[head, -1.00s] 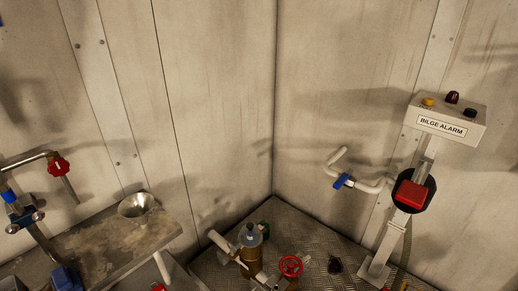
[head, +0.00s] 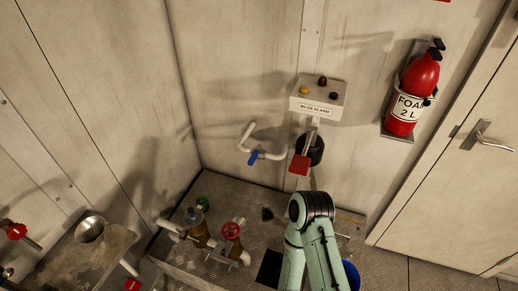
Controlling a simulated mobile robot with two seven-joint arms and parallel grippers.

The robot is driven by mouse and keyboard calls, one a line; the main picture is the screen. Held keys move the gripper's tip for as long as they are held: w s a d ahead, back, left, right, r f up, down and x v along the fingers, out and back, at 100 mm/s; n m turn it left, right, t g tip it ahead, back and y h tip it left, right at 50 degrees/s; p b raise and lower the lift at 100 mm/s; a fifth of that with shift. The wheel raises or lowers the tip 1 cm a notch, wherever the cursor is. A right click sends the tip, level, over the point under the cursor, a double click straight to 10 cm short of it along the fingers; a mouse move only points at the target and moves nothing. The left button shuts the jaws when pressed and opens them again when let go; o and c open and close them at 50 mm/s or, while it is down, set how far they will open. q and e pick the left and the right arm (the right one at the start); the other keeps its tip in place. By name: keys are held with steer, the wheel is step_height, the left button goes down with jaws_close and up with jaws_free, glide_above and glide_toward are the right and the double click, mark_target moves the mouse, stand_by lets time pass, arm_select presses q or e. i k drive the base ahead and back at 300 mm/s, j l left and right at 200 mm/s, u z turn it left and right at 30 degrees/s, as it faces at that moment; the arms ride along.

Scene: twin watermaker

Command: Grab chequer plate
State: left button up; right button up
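A raised platform with a patterned metal top, which looks like chequer plate (head: 238,191), fills the corner in the head view. A dark square patch (head: 268,268) shows in its surface near the front; I cannot tell whether it is an opening. No separate loose plate can be made out. A pale green arm of mine (head: 312,235) rises from the bottom edge and covers part of the platform's right side. Neither gripper shows, and what lies behind the arm is hidden.
Pipes with a red handwheel (head: 231,230) and a brass valve (head: 197,226) stand on the platform. The bilge alarm post (head: 318,95) stands behind it. A fire extinguisher (head: 414,92) and a door (head: 455,180) are at right. A blue round object (head: 351,275) is partly hidden by my arm.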

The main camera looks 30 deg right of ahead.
mark_target(349, 235)
steer(key=z, duration=3.95)
steer(key=i+l, duration=0.1)
steer(key=l, duration=0.25)
steer(key=i+l, duration=0.1)
steer(key=l, duration=0.25)
steer(key=i+l, duration=0.1)
steer(key=l, duration=0.25)
steer(key=i+l+u, duration=0.2)
steer(key=i, duration=0.4)
steer(key=i+l+u, duration=0.25)
steer(key=i+l, duration=0.25)
steer(key=i+u, duration=0.7)
steer(key=u, duration=0.2)
steer(key=i+l+u, duration=0.25)
steer(key=u, duration=0.2)
steer(key=i+u, duration=0.15)
steer(key=u, duration=0.25)
steer(key=i+l+u, duration=0.1)
steer(key=u, duration=0.3)
steer(key=i+l+u, duration=0.1)
steer(key=u, duration=0.25)
steer(key=l+u, duration=0.4)
steer(key=i+j, duration=0.05)
steer(key=j, duration=0.05)
